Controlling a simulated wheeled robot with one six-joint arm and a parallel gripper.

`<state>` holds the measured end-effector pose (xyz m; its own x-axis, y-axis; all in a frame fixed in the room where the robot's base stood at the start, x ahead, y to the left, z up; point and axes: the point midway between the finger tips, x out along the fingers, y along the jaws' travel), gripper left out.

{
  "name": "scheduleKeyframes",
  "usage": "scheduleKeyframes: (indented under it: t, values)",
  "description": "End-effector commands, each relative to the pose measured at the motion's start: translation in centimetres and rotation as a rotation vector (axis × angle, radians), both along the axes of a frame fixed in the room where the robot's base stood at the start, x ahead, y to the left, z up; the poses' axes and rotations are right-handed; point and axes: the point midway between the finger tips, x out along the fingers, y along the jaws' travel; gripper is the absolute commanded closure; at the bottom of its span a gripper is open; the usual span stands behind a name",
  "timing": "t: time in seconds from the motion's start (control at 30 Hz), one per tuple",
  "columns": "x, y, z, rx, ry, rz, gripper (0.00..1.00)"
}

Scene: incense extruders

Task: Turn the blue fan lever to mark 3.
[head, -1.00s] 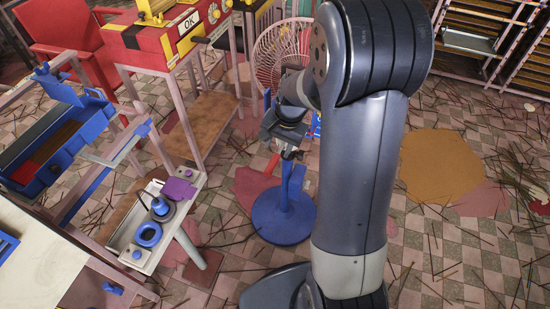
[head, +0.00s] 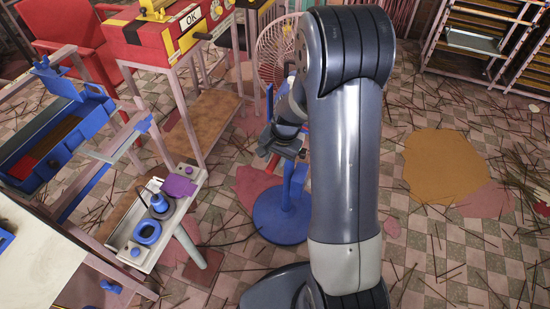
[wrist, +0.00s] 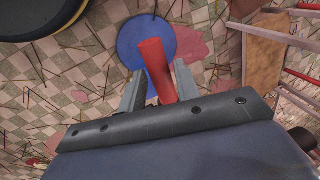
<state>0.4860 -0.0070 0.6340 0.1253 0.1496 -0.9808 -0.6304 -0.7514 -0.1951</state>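The fan has a wire cage (head: 277,50) and stands on a round blue base (head: 283,220). In the wrist view a red bar (wrist: 158,72), which looks like the fan's lever handle, lies between my two fingers. The round blue base (wrist: 146,40) shows below it. My gripper (head: 272,157) is beside the fan's stand in the head view, and its fingers (wrist: 158,80) straddle the bar in the wrist view. The fingers look spread, with no clear grip on the bar.
A red and yellow machine marked OK (head: 160,35) stands on a bench to the left. A white tray (head: 125,228) with a blue ring and small items is at lower left. Thin sticks litter the checkered floor, and a brown patch (head: 445,165) lies at right.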

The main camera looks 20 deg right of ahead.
Motion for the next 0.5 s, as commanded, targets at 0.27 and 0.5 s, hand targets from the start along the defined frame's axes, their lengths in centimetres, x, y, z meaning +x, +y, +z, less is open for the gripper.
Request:
scheduleKeyframes:
  t: [0.27,0.5]
  values:
    - [0.0,0.0,0.02,0.0,0.0,0.0,0.92]
    - [0.0,0.0,0.02,0.0,0.0,0.0,1.0]
